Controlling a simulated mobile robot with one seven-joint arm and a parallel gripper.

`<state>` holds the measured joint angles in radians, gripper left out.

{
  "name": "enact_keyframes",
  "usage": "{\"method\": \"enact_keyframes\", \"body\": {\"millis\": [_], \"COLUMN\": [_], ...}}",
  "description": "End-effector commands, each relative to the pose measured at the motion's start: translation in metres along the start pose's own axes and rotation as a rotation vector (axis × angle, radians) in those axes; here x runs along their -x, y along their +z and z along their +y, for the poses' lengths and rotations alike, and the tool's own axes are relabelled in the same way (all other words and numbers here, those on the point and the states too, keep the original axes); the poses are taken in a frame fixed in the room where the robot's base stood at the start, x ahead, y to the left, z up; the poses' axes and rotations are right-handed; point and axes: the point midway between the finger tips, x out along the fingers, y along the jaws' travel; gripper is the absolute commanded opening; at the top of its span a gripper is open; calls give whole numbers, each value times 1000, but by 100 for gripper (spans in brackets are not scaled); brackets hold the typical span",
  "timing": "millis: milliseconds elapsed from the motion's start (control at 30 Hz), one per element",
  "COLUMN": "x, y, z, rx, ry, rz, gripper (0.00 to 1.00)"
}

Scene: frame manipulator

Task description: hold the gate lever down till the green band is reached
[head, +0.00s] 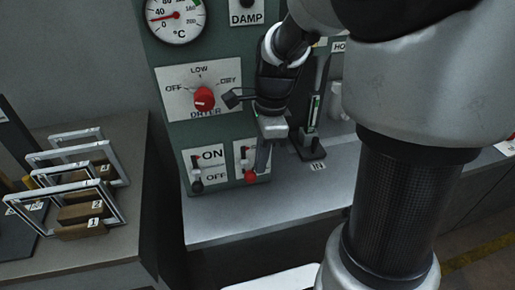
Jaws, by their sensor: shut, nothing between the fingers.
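A lever with a red knob (250,177) is on a small white plate on the green panel, right of the ON/OFF switch; it looks like the gate lever, and its knob is low on the plate. My gripper (262,168) is shut and empty, pointing down in front of that plate. Its tips are close beside the red knob; I cannot tell whether they touch it. A black upright gauge (314,115) with a thin green mark stands right of my gripper, above the IN label. My wrist hides part of it, and its level is too small to read.
The green panel (222,122) carries a dial (175,17) in °C, a red dryer knob (204,98) and an ON/OFF switch (196,184). The grey bench (225,222) is clear in front. My arm covers the right side.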

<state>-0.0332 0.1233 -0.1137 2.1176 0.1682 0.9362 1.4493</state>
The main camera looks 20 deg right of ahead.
Motion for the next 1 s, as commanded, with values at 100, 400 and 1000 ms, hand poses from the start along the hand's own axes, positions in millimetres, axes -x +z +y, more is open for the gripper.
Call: {"method": "enact_keyframes", "body": {"millis": [100, 400, 1000], "x": [0, -5, -16], "y": [0, -1, -2], "z": [0, 3, 2], "rx": [1, 8, 22], "ry": [-3, -56, -173], "rz": [0, -4, -10], "gripper": [0, 0, 0]}}
